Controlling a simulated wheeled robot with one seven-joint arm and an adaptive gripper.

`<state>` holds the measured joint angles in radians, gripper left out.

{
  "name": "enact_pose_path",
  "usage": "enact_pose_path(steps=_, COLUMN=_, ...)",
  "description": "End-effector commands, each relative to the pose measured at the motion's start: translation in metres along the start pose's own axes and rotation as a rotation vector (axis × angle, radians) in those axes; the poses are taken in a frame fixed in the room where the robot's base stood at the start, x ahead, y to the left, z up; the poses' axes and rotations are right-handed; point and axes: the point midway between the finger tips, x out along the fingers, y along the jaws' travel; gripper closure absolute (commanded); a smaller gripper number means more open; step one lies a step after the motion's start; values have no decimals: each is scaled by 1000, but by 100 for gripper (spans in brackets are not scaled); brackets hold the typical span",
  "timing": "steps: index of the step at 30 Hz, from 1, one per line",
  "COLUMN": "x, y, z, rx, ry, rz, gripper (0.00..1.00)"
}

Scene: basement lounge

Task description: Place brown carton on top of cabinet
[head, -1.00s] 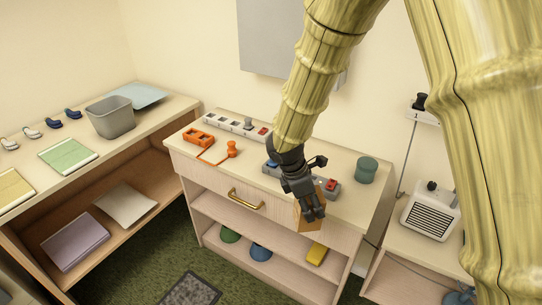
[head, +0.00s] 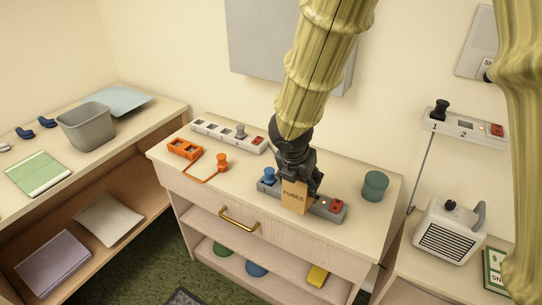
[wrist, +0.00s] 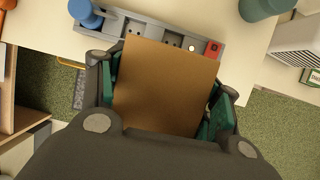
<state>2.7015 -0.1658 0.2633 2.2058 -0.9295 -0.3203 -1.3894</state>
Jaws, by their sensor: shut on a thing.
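The brown carton (head: 294,195), marked "FUSES", is held in my gripper (head: 296,180) above the top of the cabinet (head: 230,195), near its front edge. In the wrist view the carton (wrist: 165,88) fills the space between the green-padded fingers of my gripper (wrist: 165,95), which are shut on it. The carton hides part of a grey socket strip (head: 325,206). I cannot tell whether it touches the strip or the cabinet top.
The strip has a blue plug (head: 269,175) and a red switch (head: 337,205). A green canister (head: 374,186), an orange corded plug (head: 222,162) and a second strip (head: 228,134) also stand on the cabinet top. Bare top shows at the front left.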

Motion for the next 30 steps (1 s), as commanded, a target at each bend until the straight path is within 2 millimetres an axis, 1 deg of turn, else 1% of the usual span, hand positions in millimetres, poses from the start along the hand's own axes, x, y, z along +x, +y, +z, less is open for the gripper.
enact_pose_path(steps=2, x=0, y=-1, z=2, rx=1, ry=0, rz=0, gripper=63)
enact_pose_path(steps=5, x=4, y=-4, z=12, rx=7, ry=2, rz=-2, gripper=63)
enact_pose_path(steps=12, x=23, y=-14, z=59, rx=23, ry=2, rz=-8, gripper=63)
enact_pose_path(steps=24, x=53, y=-17, z=134, rx=24, ry=1, rz=-8, gripper=63)
enact_pose_path(steps=30, x=66, y=-17, z=162, rx=21, ry=1, rz=-8, gripper=63)
